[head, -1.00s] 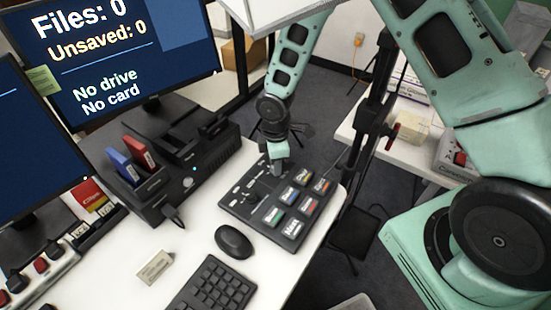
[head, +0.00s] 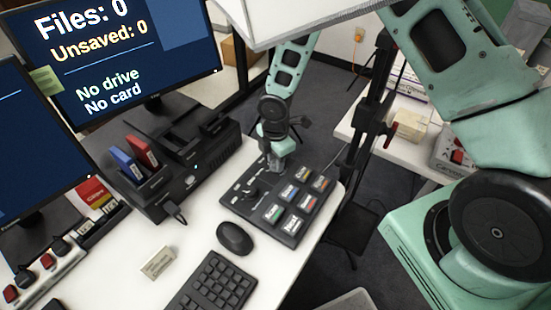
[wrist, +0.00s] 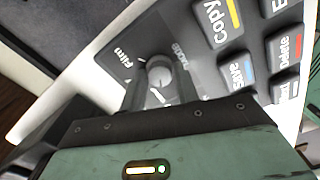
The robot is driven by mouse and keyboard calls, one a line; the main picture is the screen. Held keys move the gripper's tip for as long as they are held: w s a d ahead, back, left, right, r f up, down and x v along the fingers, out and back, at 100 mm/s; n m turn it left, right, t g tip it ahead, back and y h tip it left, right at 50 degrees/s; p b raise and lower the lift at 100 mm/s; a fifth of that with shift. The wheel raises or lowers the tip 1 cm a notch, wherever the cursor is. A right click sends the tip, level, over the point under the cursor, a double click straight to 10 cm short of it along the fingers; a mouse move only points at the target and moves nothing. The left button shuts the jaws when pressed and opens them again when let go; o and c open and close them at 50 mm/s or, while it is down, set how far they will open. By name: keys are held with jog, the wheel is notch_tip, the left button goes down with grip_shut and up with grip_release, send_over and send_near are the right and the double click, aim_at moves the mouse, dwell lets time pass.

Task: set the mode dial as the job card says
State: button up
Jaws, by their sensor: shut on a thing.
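The black control panel (head: 262,222) lies on the white desk, with labelled keys and a small lever. In the wrist view the grey round mode dial (wrist: 159,76) sits beside the words "Film" and "mode"; a white pointer line shows on its lower side. My gripper (head: 276,166) is at the panel's far corner, pointing down, and is shut on the dial. In the wrist view my gripper (wrist: 156,92) has its fingers on either side of the dial. Part of the dial's lettering is hidden by my gripper. I cannot tell which paper is the job card.
A mouse (head: 234,238) and a keyboard (head: 212,286) lie left of the panel. A small cream label block (head: 158,263) is on the desk. A black dock (head: 190,165) stands behind with red and blue drives. A dark stand (head: 372,125) rises on the right.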

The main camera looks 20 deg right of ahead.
jog(key=o, duration=1)
jog(key=shift+r, duration=0.15)
notch_tip(320, 180, up, 17)
jog(key=p, duration=1.4)
jog(key=shift+p, duration=0.4)
